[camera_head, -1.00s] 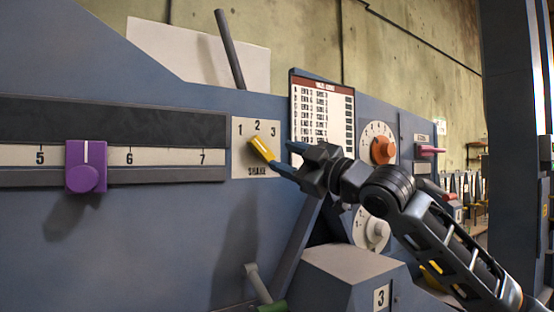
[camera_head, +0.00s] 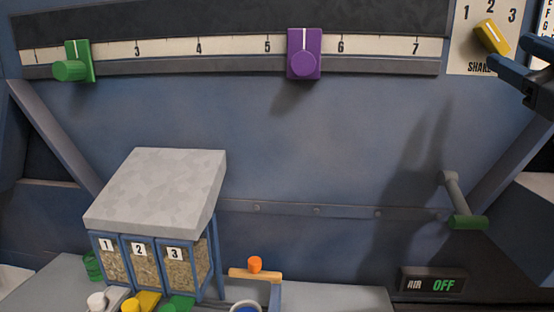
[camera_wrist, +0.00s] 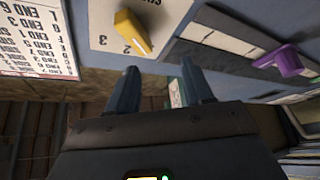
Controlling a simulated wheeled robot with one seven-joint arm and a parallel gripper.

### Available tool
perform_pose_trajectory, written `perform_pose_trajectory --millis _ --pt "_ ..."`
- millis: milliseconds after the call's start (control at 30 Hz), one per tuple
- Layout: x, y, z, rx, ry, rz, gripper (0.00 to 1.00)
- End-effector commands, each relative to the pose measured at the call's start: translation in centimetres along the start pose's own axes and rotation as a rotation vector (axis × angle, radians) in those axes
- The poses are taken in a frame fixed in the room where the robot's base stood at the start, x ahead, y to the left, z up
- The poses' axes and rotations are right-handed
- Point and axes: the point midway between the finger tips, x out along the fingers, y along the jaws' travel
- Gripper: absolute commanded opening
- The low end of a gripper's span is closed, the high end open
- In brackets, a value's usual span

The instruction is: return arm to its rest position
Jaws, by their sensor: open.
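My gripper (camera_head: 518,80) is at the right edge of the head view, partly cut off, just below and right of the yellow shake knob (camera_head: 491,37). In the wrist view my gripper (camera_wrist: 158,78) shows two blue fingers spread apart with nothing between them. The yellow knob (camera_wrist: 132,30) lies beyond the fingertips, on a pale plate marked with numbers. The knob is tilted, its upper end toward the left in the head view. Most of my arm is outside the head view.
Purple (camera_head: 304,54) and green (camera_head: 75,62) sliders sit on the numbered scale. A grey-topped bin box (camera_head: 158,185) stands below, and a green-ended crank handle (camera_head: 466,220) sticks out at right. An AIR display (camera_head: 433,284) reads OFF. The middle panel is bare.

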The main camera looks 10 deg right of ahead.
Motion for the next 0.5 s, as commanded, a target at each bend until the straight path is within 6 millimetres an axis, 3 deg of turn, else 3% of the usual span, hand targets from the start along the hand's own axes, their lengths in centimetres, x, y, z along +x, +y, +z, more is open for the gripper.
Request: perform_pose_trajectory --millis 267,500 --pt "-2.0 -6.0 0.9 0.303 0.078 0.1 0.51" --pt "-5.4 -11.8 3.0 0.516 0.065 0.176 0.51"
